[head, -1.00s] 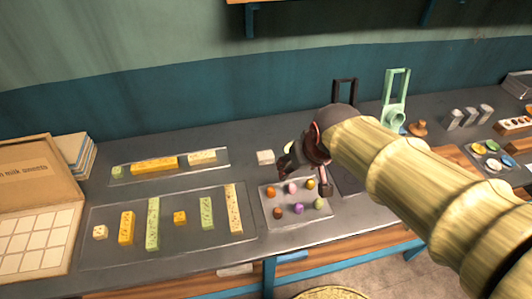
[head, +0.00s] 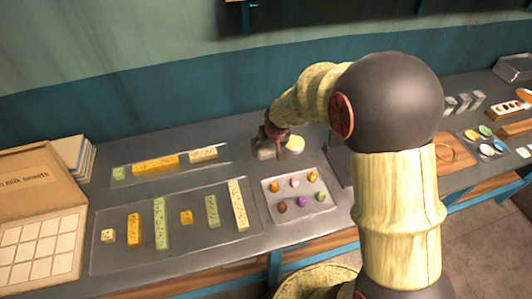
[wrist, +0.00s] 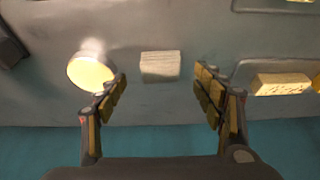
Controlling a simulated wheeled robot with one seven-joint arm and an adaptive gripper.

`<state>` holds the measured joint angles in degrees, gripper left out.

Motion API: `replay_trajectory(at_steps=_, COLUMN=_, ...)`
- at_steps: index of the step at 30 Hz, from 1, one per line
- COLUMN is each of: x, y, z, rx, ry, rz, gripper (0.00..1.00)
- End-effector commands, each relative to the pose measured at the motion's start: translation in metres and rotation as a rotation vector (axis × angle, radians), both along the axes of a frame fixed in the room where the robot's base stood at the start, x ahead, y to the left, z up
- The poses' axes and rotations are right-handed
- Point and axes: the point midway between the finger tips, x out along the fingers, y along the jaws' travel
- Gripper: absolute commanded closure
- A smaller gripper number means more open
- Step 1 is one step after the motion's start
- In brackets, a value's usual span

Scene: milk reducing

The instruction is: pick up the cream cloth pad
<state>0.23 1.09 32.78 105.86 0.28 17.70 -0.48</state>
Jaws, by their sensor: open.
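The cream cloth pad (wrist: 160,66) is a small pale block lying on the grey worktop. In the wrist view it sits centred between my fingertips and just beyond them. In the head view the pad (head: 265,154) is partly hidden by my gripper. My gripper (wrist: 160,84) is open and empty, with one finger on each side of the pad's line. In the head view my gripper (head: 279,148) hangs over the back of the worktop. I cannot tell its exact height above the pad.
A round cream-topped container (wrist: 91,72) stands close beside one finger. A clear tray of sweet bars (head: 127,174) lies left of the pad. A tray of small coloured sweets (head: 268,206) lies in front. The teal wall (head: 150,92) rises behind the worktop.

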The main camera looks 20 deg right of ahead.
Motion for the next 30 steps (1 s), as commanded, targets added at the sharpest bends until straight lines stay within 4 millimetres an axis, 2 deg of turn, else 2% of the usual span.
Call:
replay_trajectory(at_steps=9, x=0.019, y=0.002, z=-0.039, rx=0.000, ry=0.002, rz=0.000, gripper=0.32)
replay_trajectory(at_steps=17, x=0.022, y=0.002, z=-0.041, rx=0.000, ry=0.000, rz=0.000, gripper=0.32)
replay_trajectory(at_steps=30, x=0.021, y=0.002, z=-0.041, rx=0.000, ry=0.001, rz=0.000, gripper=0.56)
